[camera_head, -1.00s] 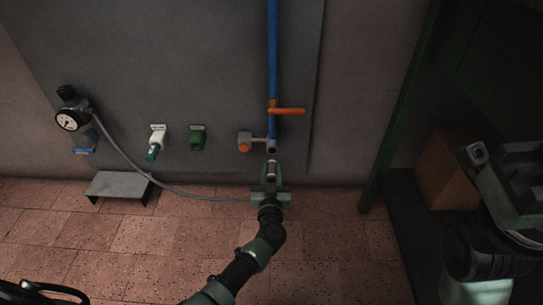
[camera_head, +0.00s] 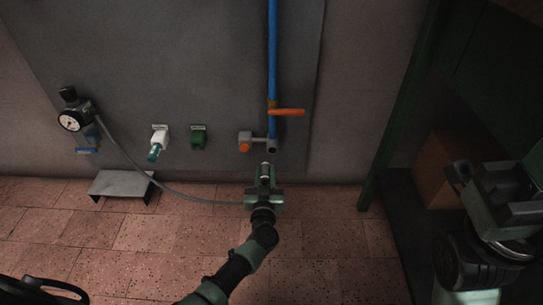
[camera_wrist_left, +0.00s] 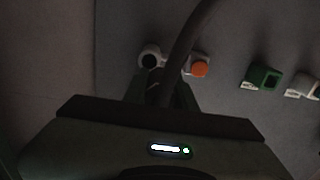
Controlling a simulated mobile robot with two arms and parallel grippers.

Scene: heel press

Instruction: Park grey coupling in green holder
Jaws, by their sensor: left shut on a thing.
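My left gripper (camera_head: 264,184) is shut on the grey coupling (camera_head: 265,169), a short metal piece at the end of a grey hose. The coupling is a little below the valve outlet (camera_head: 271,146) and looks apart from it. The green holder (camera_head: 198,138) is on the wall panel, up and left of my gripper, and looks empty. It also shows in the wrist view (camera_wrist_left: 264,78), right of my gripper. There the hose (camera_wrist_left: 183,45) hides part of the view and the coupling is too dark to make out. My right gripper (camera_head: 505,190) is at the right edge, its jaws unclear.
A white holder (camera_head: 160,134) with a teal coupling (camera_head: 154,153) is left of the green one. A blue pipe (camera_head: 272,50) with an orange lever (camera_head: 288,112) runs down the panel. The hose reaches a gauge regulator (camera_head: 72,120) and passes a low metal step (camera_head: 121,185).

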